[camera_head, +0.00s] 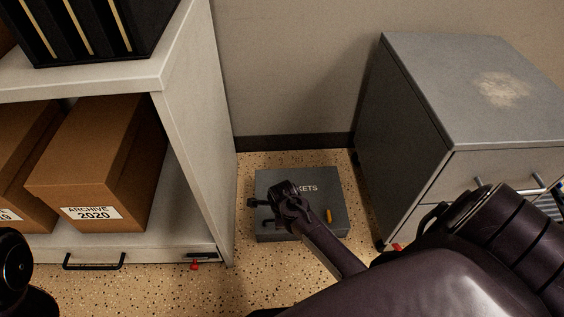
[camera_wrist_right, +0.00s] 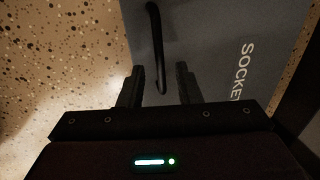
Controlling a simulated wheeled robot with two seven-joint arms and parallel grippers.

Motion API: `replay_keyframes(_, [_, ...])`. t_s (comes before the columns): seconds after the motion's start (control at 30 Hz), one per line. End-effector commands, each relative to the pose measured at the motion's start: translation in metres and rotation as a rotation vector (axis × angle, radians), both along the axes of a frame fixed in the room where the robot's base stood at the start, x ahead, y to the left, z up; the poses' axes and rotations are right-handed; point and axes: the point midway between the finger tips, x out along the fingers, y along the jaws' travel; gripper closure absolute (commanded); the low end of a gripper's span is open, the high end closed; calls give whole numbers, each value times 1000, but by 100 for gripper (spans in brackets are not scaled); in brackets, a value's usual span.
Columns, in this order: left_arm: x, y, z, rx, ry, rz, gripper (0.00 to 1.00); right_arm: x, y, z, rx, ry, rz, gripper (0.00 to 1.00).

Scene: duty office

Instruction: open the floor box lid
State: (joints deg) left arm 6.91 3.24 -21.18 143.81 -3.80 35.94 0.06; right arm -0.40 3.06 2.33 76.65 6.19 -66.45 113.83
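The floor box (camera_head: 315,208) is a dark grey box on the speckled floor between the shelf unit and the drawer cabinet. Its lid looks shut and carries white lettering, partly hidden by my right arm. My right gripper (camera_head: 263,214) is over the left part of the lid. In the right wrist view the lid (camera_wrist_right: 222,60) fills the upper middle. A black bar handle (camera_wrist_right: 157,45) runs down to between the two fingers of the right gripper (camera_wrist_right: 160,88), which stand apart with gaps on both sides. The left gripper is not in view.
An orange piece (camera_head: 328,216) is on the lid's right part. The shelf unit (camera_head: 190,130) with archive boxes (camera_head: 100,165) stands left. A grey drawer cabinet (camera_head: 405,130) stands close on the right. The wall is behind. Bare floor (camera_head: 245,285) lies in front of the box.

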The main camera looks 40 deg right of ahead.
Motion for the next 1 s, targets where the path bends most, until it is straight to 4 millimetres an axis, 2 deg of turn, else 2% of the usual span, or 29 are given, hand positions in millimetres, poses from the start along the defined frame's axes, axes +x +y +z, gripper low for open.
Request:
replay_keyframes(0.37, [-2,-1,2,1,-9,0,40,1,0,-4,0,0,2,71])
replay_keyframes(0.6, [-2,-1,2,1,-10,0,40,1,0,-4,0,0,2,100])
replay_keyframes(1.0, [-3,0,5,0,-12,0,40,1,0,-1,3,5,1,100])
